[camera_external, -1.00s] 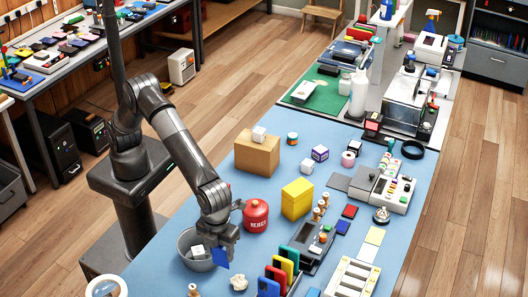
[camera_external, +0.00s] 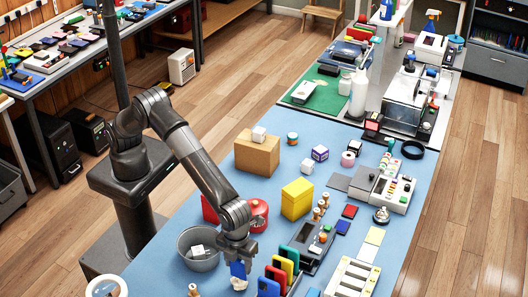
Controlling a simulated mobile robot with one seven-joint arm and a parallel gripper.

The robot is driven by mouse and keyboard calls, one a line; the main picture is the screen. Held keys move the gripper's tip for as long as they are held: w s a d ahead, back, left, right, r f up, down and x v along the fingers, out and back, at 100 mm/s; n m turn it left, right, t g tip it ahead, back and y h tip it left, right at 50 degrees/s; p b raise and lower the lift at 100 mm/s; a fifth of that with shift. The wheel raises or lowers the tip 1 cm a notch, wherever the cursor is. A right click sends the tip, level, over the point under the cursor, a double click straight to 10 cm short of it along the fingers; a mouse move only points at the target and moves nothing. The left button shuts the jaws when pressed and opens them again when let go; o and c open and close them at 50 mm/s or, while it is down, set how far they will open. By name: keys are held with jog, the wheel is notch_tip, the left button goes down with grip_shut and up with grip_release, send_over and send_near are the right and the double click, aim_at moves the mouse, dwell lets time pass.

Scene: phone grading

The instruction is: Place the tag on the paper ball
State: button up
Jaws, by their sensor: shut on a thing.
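My gripper (camera_external: 238,257) is shut on a blue tag (camera_external: 238,269), which hangs upright below the fingers. The paper ball (camera_external: 239,284), white and crumpled, lies on the blue table right under the tag. The tag's lower edge overlaps the top of the ball in the picture. I cannot tell whether the two touch or the tag is still a little above or in front of it.
A grey bucket (camera_external: 198,262) with a white item inside stands just left of my gripper. Red, yellow, green and blue upright phones (camera_external: 279,275) stand close on the right. A red canister (camera_external: 259,209) is behind my wrist, partly hidden. A yellow box (camera_external: 296,200) stands farther back.

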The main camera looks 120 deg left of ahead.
jog(key=o, duration=0.9)
jog(key=shift+f, duration=0.1)
jog(key=shift+o, duration=0.2)
notch_tip(320, 180, up, 12)
jog(key=shift+f, duration=0.1)
jog(key=s+a+r+n+t, duration=0.3)
jog(key=s+a+r+n, duration=0.6)
jog(key=s+a+r, duration=0.65)
jog(key=s+a+f+n+t, duration=0.1)
jog(key=s+a+f+n, duration=0.1)
jog(key=s, duration=0.6)
jog(key=s+a+f+n, duration=0.2)
jog(key=s+a+n, duration=0.2)
jog(key=s, duration=0.4)
jog(key=s+a+f+n+t, duration=0.1)
jog(key=s+a+f+n, duration=0.2)
jog(key=s+a, duration=0.2)
jog(key=shift+s+a+t, duration=0.15)
jog(key=shift+s+t, duration=0.15)
jog(key=shift+s, duration=1.5)
